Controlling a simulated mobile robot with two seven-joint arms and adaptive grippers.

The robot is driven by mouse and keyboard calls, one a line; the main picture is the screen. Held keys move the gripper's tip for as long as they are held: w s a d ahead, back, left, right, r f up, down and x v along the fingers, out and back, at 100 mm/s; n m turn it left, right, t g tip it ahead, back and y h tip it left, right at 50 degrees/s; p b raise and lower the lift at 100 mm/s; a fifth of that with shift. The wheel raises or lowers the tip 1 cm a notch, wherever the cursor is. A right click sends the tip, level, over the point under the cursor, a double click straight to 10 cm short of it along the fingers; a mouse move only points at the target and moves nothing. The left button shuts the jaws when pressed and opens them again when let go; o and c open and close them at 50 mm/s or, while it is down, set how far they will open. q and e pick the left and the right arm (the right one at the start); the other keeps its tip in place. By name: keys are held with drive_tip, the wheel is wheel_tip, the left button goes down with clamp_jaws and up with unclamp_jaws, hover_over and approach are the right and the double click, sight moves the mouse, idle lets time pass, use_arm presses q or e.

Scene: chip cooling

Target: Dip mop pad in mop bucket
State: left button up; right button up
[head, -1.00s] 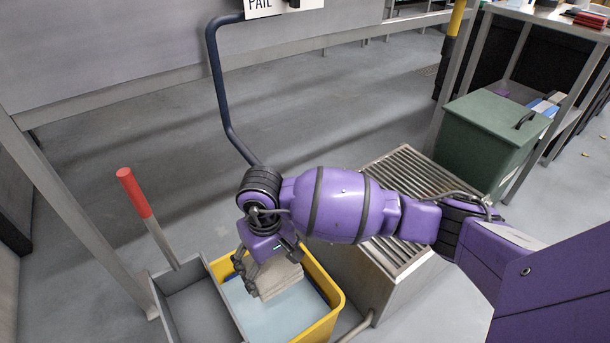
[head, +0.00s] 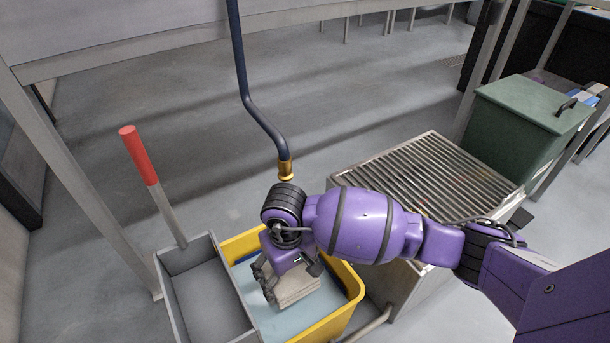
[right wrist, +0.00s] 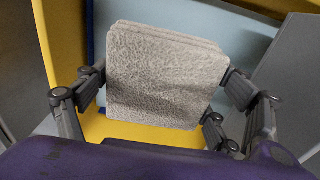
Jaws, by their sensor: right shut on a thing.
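The mop bucket (head: 349,297) is yellow with light blue water (head: 275,322) inside and a grey wringer tray (head: 207,290) on its left side. The mop pad (head: 297,289) is a beige, folded, fluffy block. My right gripper (head: 288,281) points down over the bucket and is shut on the pad. In the right wrist view the pad (right wrist: 165,75) sits between the fingers, with the yellow wall and blue water behind it. I cannot tell whether the pad touches the water. My left gripper is not in view.
A red-handled lever (head: 140,155) rises from the wringer. A dark pipe with a brass end (head: 285,168) hangs behind my right wrist. A slatted metal stand (head: 420,175) is right of the bucket, and a green lidded bin (head: 520,130) stands beyond. Open floor lies behind.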

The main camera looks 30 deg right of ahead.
use_arm(q)
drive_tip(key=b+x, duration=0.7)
drive_tip(key=b, duration=0.1)
use_arm(e)
wheel_tip(320, 180, down, 15)
drive_tip(key=shift+w, duration=0.2)
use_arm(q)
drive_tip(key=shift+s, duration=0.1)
use_arm(e)
drive_tip(key=shift+a, duration=0.1)
idle(0.6)
wheel_tip(320, 180, up, 11)
drive_tip(key=p, duration=0.7)
drive_tip(key=shift+f, duration=0.1)
wheel_tip(320, 180, up, 13)
drive_tip(key=p, duration=0.7)
drive_tip(key=shift+s, duration=0.1)
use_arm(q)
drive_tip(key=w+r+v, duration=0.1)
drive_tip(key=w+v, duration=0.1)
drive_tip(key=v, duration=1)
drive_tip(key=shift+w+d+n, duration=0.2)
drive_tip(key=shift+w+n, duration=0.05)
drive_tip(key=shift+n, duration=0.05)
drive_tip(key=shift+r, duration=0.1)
